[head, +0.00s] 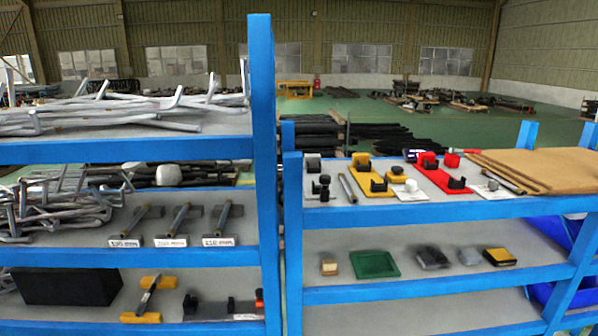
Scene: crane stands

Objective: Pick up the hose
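I cannot make out with certainty which thing is the hose. Bent grey tube-like pieces (130,112) lie in a loose pile on the top shelf of the left blue rack. More grey bent pieces (55,205) lie tangled on the shelf below, at the left edge. A short grey rod (347,188) lies on the top shelf of the right rack. Neither of my grippers is in view.
The left rack's blue post (262,150) rises between the racks. Hammer-like tools (180,220) with labels lie on its middle shelf. The right rack holds red and yellow fixtures (374,172), brown sheets (545,168) and a green tray (375,265). Dark stock (390,143) lies behind.

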